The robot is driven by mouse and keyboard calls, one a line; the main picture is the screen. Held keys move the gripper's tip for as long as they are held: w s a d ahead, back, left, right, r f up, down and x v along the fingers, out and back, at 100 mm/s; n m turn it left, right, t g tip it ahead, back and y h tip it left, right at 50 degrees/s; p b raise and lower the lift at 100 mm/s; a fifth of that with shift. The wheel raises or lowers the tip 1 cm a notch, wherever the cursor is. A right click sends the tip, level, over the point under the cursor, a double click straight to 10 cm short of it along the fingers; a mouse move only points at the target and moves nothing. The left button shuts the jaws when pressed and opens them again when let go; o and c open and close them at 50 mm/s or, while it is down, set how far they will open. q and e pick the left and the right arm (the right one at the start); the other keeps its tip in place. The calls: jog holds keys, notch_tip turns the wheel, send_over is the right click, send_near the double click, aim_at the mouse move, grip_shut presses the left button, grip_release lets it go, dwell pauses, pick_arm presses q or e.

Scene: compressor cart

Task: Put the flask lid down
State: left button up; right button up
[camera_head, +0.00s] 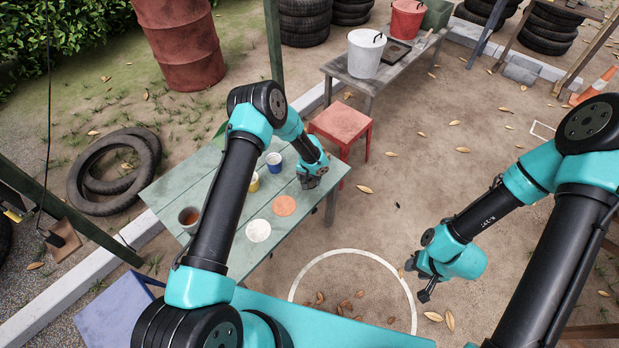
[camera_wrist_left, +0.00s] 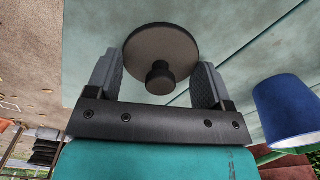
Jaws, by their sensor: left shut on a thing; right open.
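In the left wrist view the flask lid (camera_wrist_left: 150,42) is a dark grey-brown disc with a round knob (camera_wrist_left: 160,78) facing the camera. It sits between the two fingers of my left gripper (camera_head: 311,181), which is shut on it. In the head view that gripper is at the right end of the green plank table (camera_head: 185,182), and it hides the lid. I cannot tell whether the lid touches the table. I cannot make out the flask for certain. My right gripper (camera_head: 417,277) is open and empty over the bare ground, right of the table.
An orange disc (camera_head: 284,205), a white disc (camera_head: 258,231) and a brown-filled cup (camera_head: 188,217) are on the table. A red stool (camera_head: 340,122) stands behind.

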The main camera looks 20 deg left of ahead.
pick_arm(q)
jog(key=o, duration=0.9)
notch_tip(320, 180, up, 12)
jog(key=shift+r, duration=0.1)
dwell(0.5)
jog(key=s+a+n+h, duration=0.1)
jog(key=s+h, duration=0.1)
jog(key=s, duration=1.4)
jog(key=s+a+n+h, duration=0.1)
jog(key=s+a, duration=0.1)
jog(key=s, duration=1.3)
jog(key=shift+s+a+f+t+h, duration=0.2)
jog(key=shift+s+f+t+h, duration=0.1)
jog(key=shift+s+t+h, duration=0.1)
